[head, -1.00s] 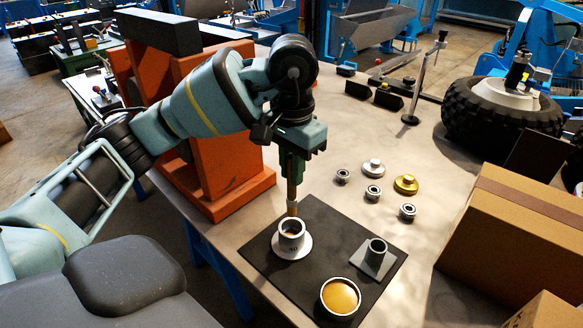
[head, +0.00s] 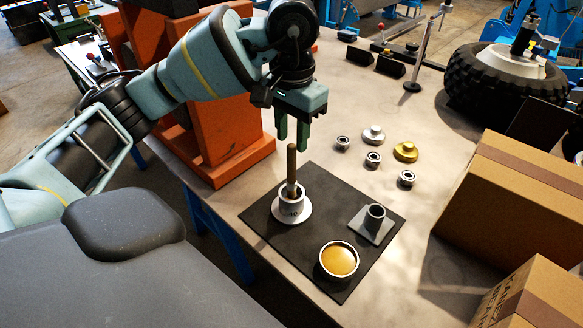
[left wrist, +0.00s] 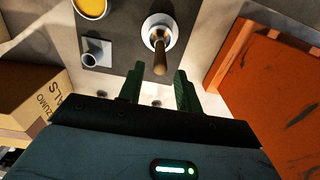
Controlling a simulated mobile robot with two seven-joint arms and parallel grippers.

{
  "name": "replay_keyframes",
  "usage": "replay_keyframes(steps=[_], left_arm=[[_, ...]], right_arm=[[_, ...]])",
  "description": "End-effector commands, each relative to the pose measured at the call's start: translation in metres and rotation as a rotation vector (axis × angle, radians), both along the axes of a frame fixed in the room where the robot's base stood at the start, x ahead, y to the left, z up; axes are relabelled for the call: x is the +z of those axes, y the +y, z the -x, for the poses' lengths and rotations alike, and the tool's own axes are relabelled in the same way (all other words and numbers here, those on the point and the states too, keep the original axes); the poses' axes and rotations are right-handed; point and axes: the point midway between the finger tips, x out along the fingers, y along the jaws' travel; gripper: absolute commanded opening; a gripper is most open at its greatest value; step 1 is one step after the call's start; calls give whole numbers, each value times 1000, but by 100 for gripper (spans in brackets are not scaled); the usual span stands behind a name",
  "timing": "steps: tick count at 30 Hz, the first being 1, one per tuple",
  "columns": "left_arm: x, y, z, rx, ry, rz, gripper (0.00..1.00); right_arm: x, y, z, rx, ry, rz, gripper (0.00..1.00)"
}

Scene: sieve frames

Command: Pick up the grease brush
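The grease brush (head: 291,166) stands nearly upright with its lower end inside a white cup (head: 291,208) on a round base; its bristles are hidden. Its brown handle points up. My left gripper (head: 292,138) is open and empty, fingers pointing down, at about the height of the handle's top. In the left wrist view the handle (left wrist: 160,60) shows just beyond and between the two separated fingertips (left wrist: 158,76); I cannot see any contact. My right gripper is not in view.
A dark mat (head: 315,238) carries the cup, a dish of amber grease (head: 339,260) and a grey tube on a plate (head: 374,219). Several small metal parts lie behind. An orange frame (head: 225,125) stands left, a cardboard box (head: 515,215) right.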

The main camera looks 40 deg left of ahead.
Motion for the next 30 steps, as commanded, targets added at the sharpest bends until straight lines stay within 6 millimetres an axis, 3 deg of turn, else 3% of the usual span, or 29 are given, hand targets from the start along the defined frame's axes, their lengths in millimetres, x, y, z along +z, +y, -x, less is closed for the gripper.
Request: replay_keyframes(steps=[5,24,30], left_arm=[[11,-1,0,150,1,0,42],[77,-7,1,1184,1,-4,42],[93,-8,3,1428,-3,-2,42]], right_arm=[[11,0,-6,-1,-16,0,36],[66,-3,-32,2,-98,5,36],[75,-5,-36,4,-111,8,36]])
